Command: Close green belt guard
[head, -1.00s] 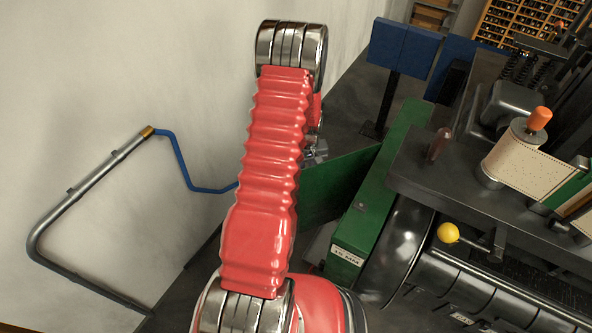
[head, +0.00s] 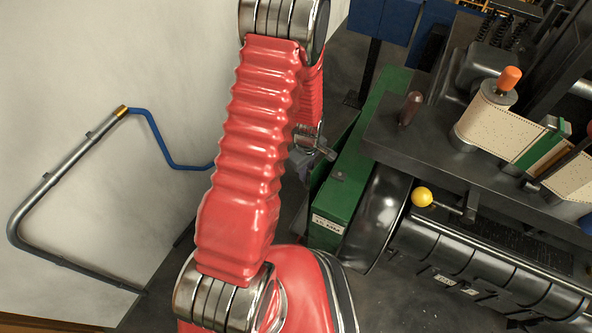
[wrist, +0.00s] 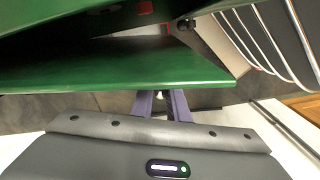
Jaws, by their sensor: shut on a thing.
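The green belt guard (head: 348,185) is a long green housing with a white label at its near end, beside the dark machine in the head view. Its green panel (head: 320,172) stands at a narrow angle to the housing, with a dark gap between them. In the wrist view the panel (wrist: 130,66) spans the picture as a broad green sheet. My gripper (wrist: 161,96) has its purple fingers at the panel's edge and is shut on it. In the head view my gripper (head: 318,148) is partly hidden behind my red arm, and the fingertips are hard to see.
The dark machine (head: 440,150) with a yellow knob (head: 422,197) and an orange-topped spool (head: 500,95) fills the right. A metal rail (head: 60,185) with a blue hose (head: 155,140) is on the left wall. A blue box (head: 385,18) stands behind the guard.

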